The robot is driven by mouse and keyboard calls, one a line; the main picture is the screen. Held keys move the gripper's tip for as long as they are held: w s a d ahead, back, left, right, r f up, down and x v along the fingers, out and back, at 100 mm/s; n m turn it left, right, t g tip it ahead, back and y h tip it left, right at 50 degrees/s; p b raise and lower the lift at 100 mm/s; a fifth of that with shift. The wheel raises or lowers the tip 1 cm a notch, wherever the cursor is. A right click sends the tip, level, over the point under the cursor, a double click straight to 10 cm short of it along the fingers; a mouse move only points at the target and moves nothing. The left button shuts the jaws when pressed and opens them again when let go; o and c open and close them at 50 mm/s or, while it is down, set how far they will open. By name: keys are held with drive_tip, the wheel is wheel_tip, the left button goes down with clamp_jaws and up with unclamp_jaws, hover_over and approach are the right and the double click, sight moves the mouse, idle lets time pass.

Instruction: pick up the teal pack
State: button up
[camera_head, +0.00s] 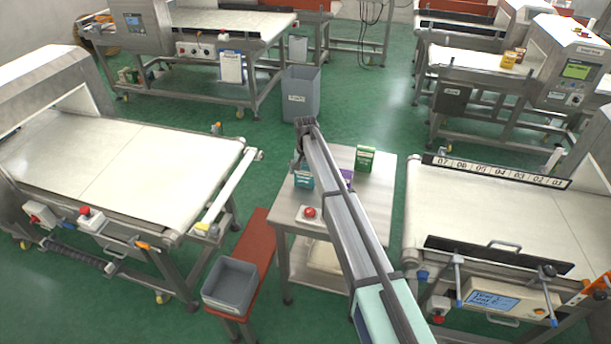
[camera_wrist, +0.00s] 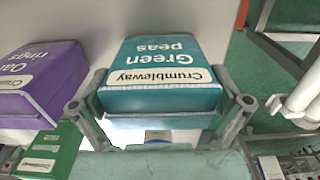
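The teal pack (camera_head: 305,181), labelled Crumbleway Green peas, shows at the back left of the small steel table (camera_head: 381,190), partly behind my arm. In the wrist view the teal pack (camera_wrist: 158,75) fills the middle, its printed face upside down. My gripper (camera_wrist: 160,100) has one finger at each side of the pack, close to its edges. I cannot tell whether the fingers press on it. In the head view my gripper (camera_head: 300,160) is at the pack. I cannot tell whether the pack rests on the table.
A purple pack (camera_wrist: 45,80) stands beside the teal one, and a green pack (camera_head: 365,159) is at the table's back. A red button (camera_head: 310,212) sits at the front. A red bench with a grey bin (camera_head: 230,284) is left. Conveyors flank the table.

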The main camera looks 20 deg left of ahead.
drive_tip(key=c, duration=1)
drive_tip(key=shift+r, duration=0.2)
